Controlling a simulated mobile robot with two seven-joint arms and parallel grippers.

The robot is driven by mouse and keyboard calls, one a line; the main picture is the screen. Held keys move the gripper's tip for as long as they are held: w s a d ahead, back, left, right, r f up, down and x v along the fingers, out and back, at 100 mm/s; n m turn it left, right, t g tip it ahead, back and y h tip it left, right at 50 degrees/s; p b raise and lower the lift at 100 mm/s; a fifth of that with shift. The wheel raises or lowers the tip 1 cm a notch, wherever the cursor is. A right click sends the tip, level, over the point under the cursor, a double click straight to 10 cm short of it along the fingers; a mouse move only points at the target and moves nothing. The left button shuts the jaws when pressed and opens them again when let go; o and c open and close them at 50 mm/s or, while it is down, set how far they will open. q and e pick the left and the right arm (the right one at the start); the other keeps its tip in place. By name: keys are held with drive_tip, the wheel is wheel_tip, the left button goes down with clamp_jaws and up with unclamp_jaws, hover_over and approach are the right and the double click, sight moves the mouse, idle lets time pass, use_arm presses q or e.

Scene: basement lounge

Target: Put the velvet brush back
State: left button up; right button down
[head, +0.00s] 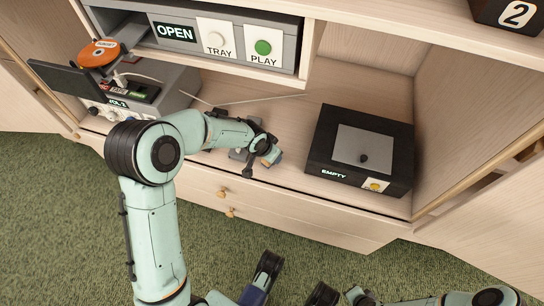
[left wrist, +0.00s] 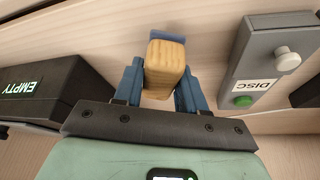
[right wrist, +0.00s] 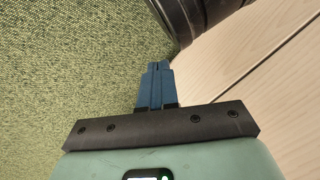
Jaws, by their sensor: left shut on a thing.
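My left gripper (left wrist: 160,85) is shut on the velvet brush (left wrist: 166,66), a pale wooden block with a blue pad at its far end. In the head view the left gripper (head: 268,151) is over the cabinet shelf near its front edge, left of the black EMPTY box. A bit of the brush's blue shows at the gripper's tip; the arm hides most of the rest. Whether the brush touches the shelf, I cannot tell. My right gripper (right wrist: 156,84) is shut with nothing between its fingers, above the green carpet.
The black EMPTY box (head: 318,145) stands on the shelf at right. A grey DISC box (left wrist: 252,62) with a knob and green button is beside the left gripper. A player (head: 170,50) marked OPEN, TRAY and PLAY is above. An orange disc (head: 98,53) sits at far left.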

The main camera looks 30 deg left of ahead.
use_arm(q)
drive_tip(key=shift+f, duration=0.55)
use_arm(e)
drive_tip(key=shift+s+d+f, duration=0.1)
drive_tip(key=shift+s+f, duration=0.3)
drive_tip(key=shift+s, duration=0.1)
use_arm(q)
drive_tip(key=shift+f, duration=0.1)
drive_tip(key=o, duration=1)
use_arm(e)
drive_tip(key=shift+s+f+g, duration=0.2)
drive_tip(key=shift+s+g, duration=0.05)
drive_tip(key=shift+g, duration=0.05)
use_arm(q)
drive_tip(key=shift+r, duration=0.3)
drive_tip(key=p+v, duration=0.1)
drive_tip(key=v, duration=0.2)
drive_tip(key=shift+r, duration=0.2)
drive_tip(key=p+v, duration=0.3)
drive_tip(key=v, duration=0.5)
drive_tip(key=shift+s+r, duration=0.1)
use_arm(e)
wheel_tip(320, 180, up, 6)
drive_tip(key=s+a, duration=0.1)
drive_tip(key=a, duration=0.1)
drive_tip(key=shift+s+a+f+y, duration=0.25)
drive_tip(key=shift+s+a+y, duration=0.05)
drive_tip(key=shift+a, duration=0.05)
